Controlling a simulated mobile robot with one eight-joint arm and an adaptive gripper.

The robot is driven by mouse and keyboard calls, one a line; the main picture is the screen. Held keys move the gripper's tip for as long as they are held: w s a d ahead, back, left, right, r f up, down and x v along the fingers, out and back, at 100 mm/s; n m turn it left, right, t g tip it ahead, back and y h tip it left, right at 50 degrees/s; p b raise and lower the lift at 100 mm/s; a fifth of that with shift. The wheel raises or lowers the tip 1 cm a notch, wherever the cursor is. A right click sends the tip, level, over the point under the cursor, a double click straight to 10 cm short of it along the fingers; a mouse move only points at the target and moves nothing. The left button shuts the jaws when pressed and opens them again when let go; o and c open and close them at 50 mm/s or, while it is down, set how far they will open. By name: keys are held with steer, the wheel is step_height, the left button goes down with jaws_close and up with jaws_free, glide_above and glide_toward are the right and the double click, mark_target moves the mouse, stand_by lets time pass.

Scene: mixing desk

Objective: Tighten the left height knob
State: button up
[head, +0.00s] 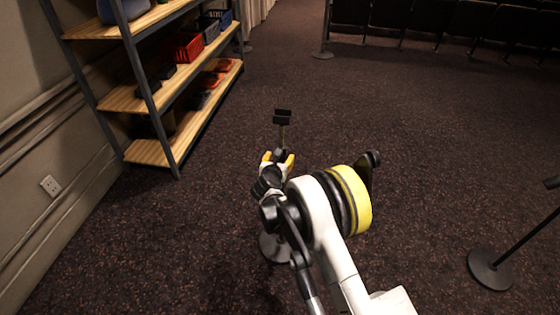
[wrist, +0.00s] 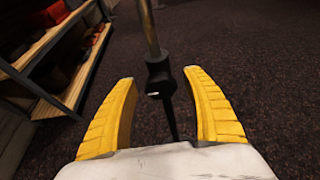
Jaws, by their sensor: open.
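The left stand has a thin pole with a black collar, which looks like its height knob, partway up. The left height knob (wrist: 160,82) sits between my two yellow fingers in the wrist view, with dark space on both sides. It also shows in the head view (head: 280,153), partly hidden by my gripper. My gripper (head: 277,159) is open around the knob; in the wrist view its fingers (wrist: 160,75) stand apart, and no contact is visible. The pole (wrist: 151,30) rises above the knob to a black top piece (head: 283,116). The round base (head: 274,249) is partly hidden by my arm.
A shelf unit (head: 148,97) with bins stands along the left wall. Another stand (head: 490,268) with a round base is at the right. The carpet between is clear.

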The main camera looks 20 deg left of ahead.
steer(key=shift+w, duration=0.15)
steer(key=c, duration=1.2)
steer(key=m+y, duration=0.2)
steer(key=shift+d+m, duration=0.15)
steer(key=shift+m, duration=0.15)
steer(key=m+y, duration=0.2)
steer(key=m, duration=0.1)
steer(key=shift+f, duration=0.1)
steer(key=m+y, duration=0.2)
steer(key=m, duration=0.1)
steer(key=shift+d, duration=0.1)
steer(key=shift+f+m+t+y, duration=0.1)
steer(key=shift+m+t+y, duration=0.45)
steer(key=shift+m, duration=1.05)
